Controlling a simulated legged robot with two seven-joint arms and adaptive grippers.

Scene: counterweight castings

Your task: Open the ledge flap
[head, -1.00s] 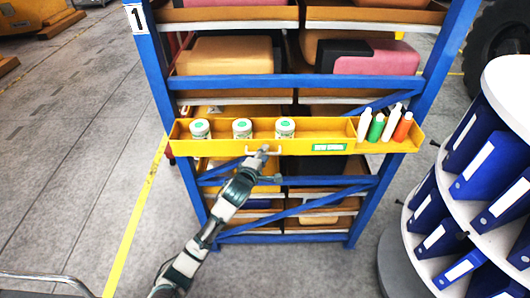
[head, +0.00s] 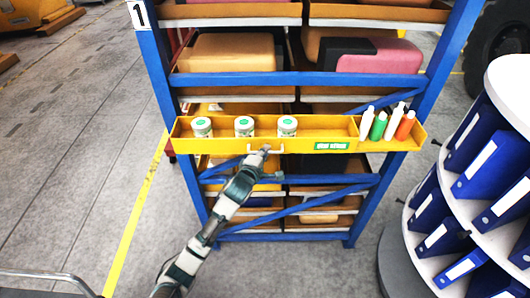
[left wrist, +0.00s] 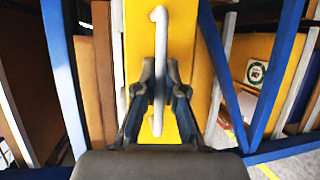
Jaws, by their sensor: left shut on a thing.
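The yellow ledge flap (head: 225,146) is the front wall of a yellow ledge fixed across a blue rack. It stands upright, with a white bar handle (head: 280,149) and a green label on its face. My left gripper (head: 264,150) reaches up to this handle from below. In the left wrist view my left gripper (left wrist: 160,92) has its two fingers closed around the white handle (left wrist: 159,28), with the yellow flap face (left wrist: 187,40) right behind. My right gripper is in neither view.
Several jars (head: 244,127) and several bottles (head: 378,124) stand in the ledge, the bottles in its right compartment. The blue rack (head: 290,80) holds castings above and below. A round white stand with blue binders (head: 495,165) is close on the right.

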